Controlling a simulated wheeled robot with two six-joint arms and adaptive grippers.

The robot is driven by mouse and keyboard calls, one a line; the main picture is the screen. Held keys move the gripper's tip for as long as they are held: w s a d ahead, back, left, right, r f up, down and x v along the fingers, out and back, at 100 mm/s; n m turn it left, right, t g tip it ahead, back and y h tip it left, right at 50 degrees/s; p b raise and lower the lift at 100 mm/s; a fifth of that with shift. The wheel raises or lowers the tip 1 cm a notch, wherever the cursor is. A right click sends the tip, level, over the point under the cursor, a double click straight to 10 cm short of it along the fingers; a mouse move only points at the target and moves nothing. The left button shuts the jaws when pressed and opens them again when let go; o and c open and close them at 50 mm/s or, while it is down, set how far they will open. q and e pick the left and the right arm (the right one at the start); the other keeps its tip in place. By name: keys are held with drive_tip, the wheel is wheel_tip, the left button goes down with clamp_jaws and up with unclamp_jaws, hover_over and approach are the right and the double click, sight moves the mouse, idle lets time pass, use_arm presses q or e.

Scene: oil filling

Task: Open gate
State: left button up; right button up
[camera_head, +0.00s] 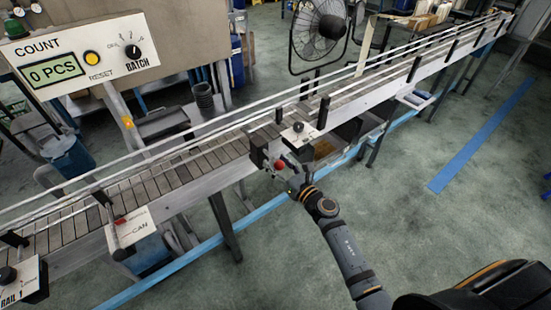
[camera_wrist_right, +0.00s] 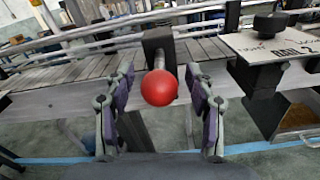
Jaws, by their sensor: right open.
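The gate handle has a red ball knob (camera_head: 279,165) on a short rod from a dark block (camera_head: 261,147) at the near side of the conveyor. The red knob also shows in the right wrist view (camera_wrist_right: 159,88), with the dark block (camera_wrist_right: 158,42) behind it. My right gripper (camera_head: 294,171) is at the knob. In the right wrist view its two fingers are spread open, one on each side of the knob, with gaps between. My left gripper is not in view.
The slatted conveyor (camera_head: 152,186) runs diagonally, with side rails. A rail 2 plate (camera_wrist_right: 282,42) with a black knob stands right of the handle. A counter panel (camera_head: 85,62) reads 0 PCS. A fan (camera_head: 318,35) stands behind.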

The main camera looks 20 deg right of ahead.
drive_tip(key=shift+w+a, duration=0.2)
drive_tip(key=shift+w, duration=0.3)
drive_tip(key=shift+c, duration=0.3)
clamp_jaws()
